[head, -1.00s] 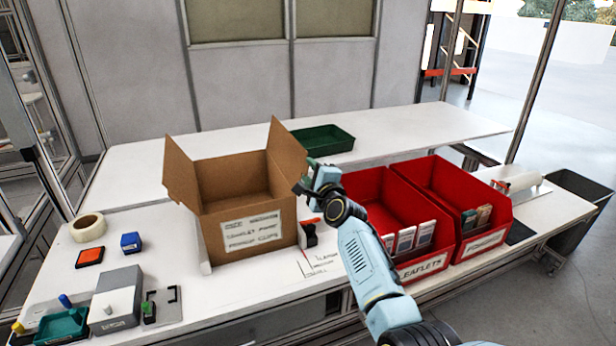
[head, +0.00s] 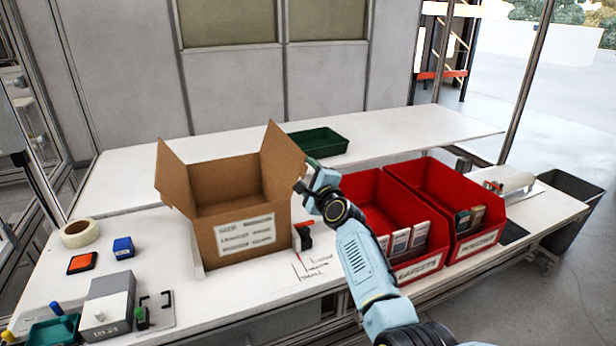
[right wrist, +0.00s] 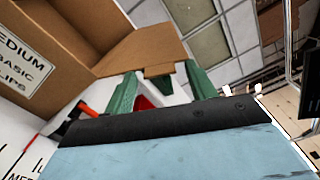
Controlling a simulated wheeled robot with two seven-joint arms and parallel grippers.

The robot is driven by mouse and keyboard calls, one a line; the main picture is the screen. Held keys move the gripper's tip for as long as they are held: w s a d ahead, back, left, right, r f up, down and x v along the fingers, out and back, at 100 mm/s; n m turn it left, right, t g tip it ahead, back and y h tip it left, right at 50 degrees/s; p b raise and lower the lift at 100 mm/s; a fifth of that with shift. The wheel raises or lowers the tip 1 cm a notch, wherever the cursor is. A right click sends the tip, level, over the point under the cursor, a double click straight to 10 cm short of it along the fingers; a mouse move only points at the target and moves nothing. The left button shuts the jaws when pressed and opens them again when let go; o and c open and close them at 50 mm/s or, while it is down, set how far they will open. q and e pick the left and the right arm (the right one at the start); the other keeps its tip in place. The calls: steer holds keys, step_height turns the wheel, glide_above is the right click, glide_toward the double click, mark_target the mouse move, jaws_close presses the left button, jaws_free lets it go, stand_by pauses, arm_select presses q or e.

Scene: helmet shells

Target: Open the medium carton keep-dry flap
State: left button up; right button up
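The brown medium carton (head: 240,215) stands on the white bench with its top open and a white label on its front. Its left flap (head: 175,180) and right flap (head: 283,165) stand up, leaning outward. My right gripper (head: 307,175) is beside the right flap, at the carton's right side. In the right wrist view its two green fingers (right wrist: 160,78) are spread apart, with the edge of a carton flap (right wrist: 150,50) showing between and beyond them. I cannot tell whether they touch it. The label (right wrist: 22,62) reads "MEDIUM" and "BASIC". My left gripper is not in view.
Two red bins (head: 425,268) with packets stand close to the right of my right arm. A small black-and-red item (head: 304,237) sits beside the carton. A green tray (head: 318,142) lies behind. Tape (head: 78,232), small blocks and a grey box (head: 108,305) occupy the left side.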

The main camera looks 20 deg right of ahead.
steer(key=shift+s, duration=0.1)
steer(key=s+p, duration=0.2)
steer(key=s, duration=1.1)
steer(key=shift+d+p, duration=0.3)
steer(key=shift+p, duration=0.05)
steer(key=s+a+f+n+g, duration=0.2)
steer(key=f+n, duration=0.1)
steer(key=f, duration=0.7)
steer(key=s+a+f+n+g, duration=0.1)
steer(key=s+f+n+g, duration=0.15)
steer(key=f, duration=0.75)
steer(key=s+a+f+n+g+b, duration=0.1)
steer(key=s+f+n+g, duration=0.15)
steer(key=s+f, duration=0.6)
steer(key=s+a+f+n+g, duration=0.2)
steer(key=s+f+n, duration=0.3)
steer(key=f, duration=0.7)
steer(key=s+d+f+n+g, duration=0.1)
steer(key=s+f, duration=0.4)
steer(key=s, duration=0.7)
steer(key=s+d+f+n+g+b, duration=0.1)
steer(key=s+f+n+g, duration=0.3)
steer(key=s, duration=0.9)
steer(key=s+d+f+n+g+h, duration=0.1)
steer(key=s+f+n, duration=0.5)
steer(key=s, duration=0.7)
step_height(320, 180, down, 2)
steer(key=shift+d+f+g, duration=0.1)
steer(key=shift+d+g, duration=0.4)
steer(key=shift+g, duration=0.5)
